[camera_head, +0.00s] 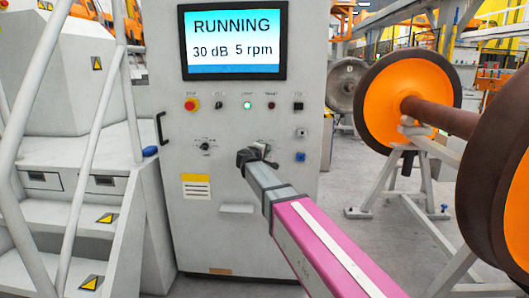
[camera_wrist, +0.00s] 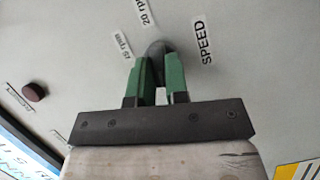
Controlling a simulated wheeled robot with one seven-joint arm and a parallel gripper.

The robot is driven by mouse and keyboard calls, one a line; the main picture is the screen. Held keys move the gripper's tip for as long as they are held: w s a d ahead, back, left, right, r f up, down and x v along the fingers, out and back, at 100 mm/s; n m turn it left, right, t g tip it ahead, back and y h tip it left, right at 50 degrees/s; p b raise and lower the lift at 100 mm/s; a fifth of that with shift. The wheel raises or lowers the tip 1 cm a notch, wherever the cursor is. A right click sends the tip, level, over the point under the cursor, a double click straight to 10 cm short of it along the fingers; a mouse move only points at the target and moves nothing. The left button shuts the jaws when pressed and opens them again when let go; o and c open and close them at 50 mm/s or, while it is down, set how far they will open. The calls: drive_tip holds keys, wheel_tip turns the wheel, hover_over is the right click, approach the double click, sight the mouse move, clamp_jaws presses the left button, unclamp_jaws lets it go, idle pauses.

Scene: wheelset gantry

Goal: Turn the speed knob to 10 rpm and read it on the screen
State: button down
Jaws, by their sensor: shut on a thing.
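The grey control cabinet (camera_head: 230,240) stands in front of me. Its screen (camera_head: 235,42) reads "RUNNING", "30 dB" and "5 rpm". My gripper (camera_head: 256,153) reaches the panel below the lights and covers the knob there in the head view. In the wrist view my gripper's green fingers (camera_wrist: 161,76) are shut on the dark speed knob (camera_wrist: 157,48). The label "SPEED" (camera_wrist: 206,42) is beside it, with "15 rpm" (camera_wrist: 122,46) and "20 rpm" (camera_wrist: 148,14) marks around it. The knob's pointer and lower marks are hidden.
Another knob (camera_head: 205,146) is left of my gripper on the panel. A red stop button (camera_head: 191,104), a lit green lamp (camera_head: 247,105) and a blue part (camera_head: 300,157) are near. Orange wheelsets (camera_head: 385,100) stand right; white stairs (camera_head: 45,225) stand left.

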drive_tip(key=m+y, duration=0.1)
drive_tip(key=m, duration=0.1)
drive_tip(key=m+g+y, duration=0.1)
drive_tip(key=m, duration=0.2)
drive_tip(key=m+g+y, duration=0.1)
drive_tip(key=m, duration=0.1)
drive_tip(key=shift+w+d+r, duration=0.25)
drive_tip(key=shift+w+d, duration=0.05)
drive_tip(key=shift+m+y, duration=0.3)
idle(0.4)
drive_tip(key=c, duration=1.2)
unclamp_jaws()
drive_tip(key=shift+o, duration=0.4)
drive_tip(key=shift+f, duration=0.1)
drive_tip(key=shift+w, duration=0.1)
drive_tip(key=v, duration=1.1)
